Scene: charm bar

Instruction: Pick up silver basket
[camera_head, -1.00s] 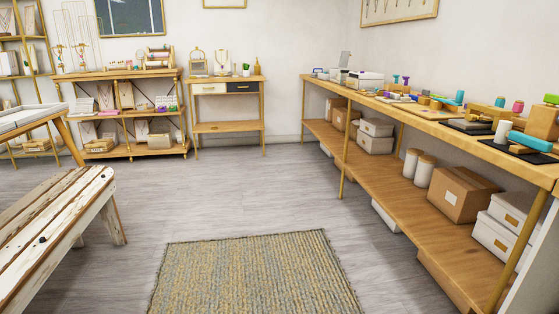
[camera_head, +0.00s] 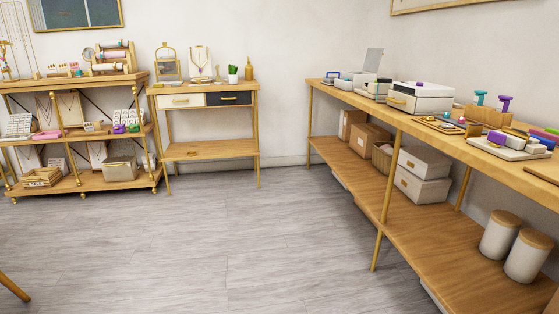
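I cannot pick out a clearly silver basket in this view. A pale gold-beige bin (camera_head: 120,169) stands on the bottom shelf of the display rack at the left. A low yellowish basket-like tray (camera_head: 42,178) sits on the same shelf, further left. A brown woven basket (camera_head: 381,158) stands on the lower shelf of the long bench, partly hidden by white boxes. Neither of my grippers shows.
The long wooden bench (camera_head: 405,225) runs along the right, with white boxes (camera_head: 424,176) and two lidded canisters (camera_head: 500,236) below. A small drawer table (camera_head: 206,149) stands at the back wall. The grey floor (camera_head: 240,245) between is clear.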

